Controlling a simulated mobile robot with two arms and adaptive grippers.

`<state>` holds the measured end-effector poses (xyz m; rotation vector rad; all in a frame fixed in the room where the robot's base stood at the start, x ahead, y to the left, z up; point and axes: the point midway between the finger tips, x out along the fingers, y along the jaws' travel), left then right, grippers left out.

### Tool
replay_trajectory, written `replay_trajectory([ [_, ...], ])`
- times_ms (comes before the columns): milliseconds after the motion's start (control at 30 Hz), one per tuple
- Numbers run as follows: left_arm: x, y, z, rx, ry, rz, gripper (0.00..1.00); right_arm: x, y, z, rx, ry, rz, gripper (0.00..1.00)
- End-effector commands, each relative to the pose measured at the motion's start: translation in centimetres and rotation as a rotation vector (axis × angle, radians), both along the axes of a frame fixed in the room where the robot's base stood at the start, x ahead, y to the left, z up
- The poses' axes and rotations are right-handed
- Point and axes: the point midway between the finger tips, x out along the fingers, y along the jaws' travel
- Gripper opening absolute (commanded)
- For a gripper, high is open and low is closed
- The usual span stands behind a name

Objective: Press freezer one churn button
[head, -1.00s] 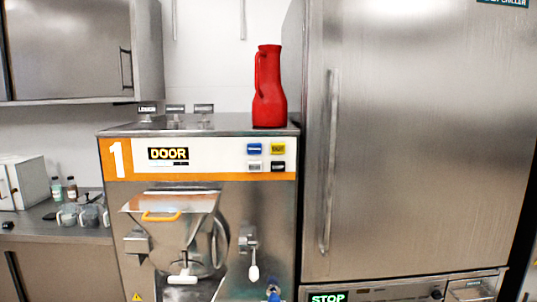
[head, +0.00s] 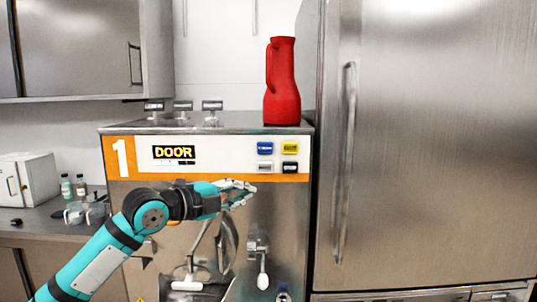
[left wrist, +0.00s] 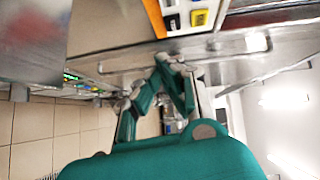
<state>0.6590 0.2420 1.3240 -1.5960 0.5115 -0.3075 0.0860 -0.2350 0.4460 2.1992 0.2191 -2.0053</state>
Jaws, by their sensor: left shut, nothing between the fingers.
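Freezer one (head: 122,158) is a steel machine with an orange and white panel marked 1. Its display (head: 174,153) reads DOOR. At the panel's right are a blue button (head: 265,148), a yellow button (head: 290,147), a white button (head: 265,167) and a black button (head: 290,168); their labels are too small to read. My left gripper (head: 252,188) is shut and empty, just below the panel, under the white button. In the left wrist view its fingers (left wrist: 172,62) are together, and the yellow button (left wrist: 198,18) shows above them. My right gripper is not in view.
A red jug (head: 282,85) stands on top of the freezer. A lever with a white knob (head: 262,270) sticks out below my gripper. A tall steel cabinet (head: 430,150) stands close on the right. Small bottles (head: 73,187) stand on the left counter.

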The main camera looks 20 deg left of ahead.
Motion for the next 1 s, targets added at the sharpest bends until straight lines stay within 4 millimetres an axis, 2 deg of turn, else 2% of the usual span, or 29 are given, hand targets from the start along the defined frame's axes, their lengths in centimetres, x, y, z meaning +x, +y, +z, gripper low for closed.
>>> replay_trajectory([
  [33, 0.1, 0.9, 1.9, 0.01, -0.038, 0.006, 0.0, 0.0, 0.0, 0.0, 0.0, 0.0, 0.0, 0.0],
  [100, 0.0, 1.7, 3.9, 0.021, -0.082, 0.009, 0.0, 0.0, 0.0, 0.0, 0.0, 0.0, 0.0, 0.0],
  [233, -0.1, 2.5, 6.1, 0.032, -0.132, 0.012, 0.0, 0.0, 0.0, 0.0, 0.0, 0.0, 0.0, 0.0],
  [667, 0.1, 2.6, 6.5, 0.031, -0.14, 0.013, 0.0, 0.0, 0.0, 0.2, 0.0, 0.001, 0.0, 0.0],
  [867, 2.2, 1.3, 6.9, 0.029, -0.14, 0.01, 0.0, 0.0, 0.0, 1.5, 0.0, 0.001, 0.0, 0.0],
  [1000, 4.8, -0.2, 7.0, 0.027, -0.138, 0.011, 0.0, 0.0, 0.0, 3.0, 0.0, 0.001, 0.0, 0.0],
])
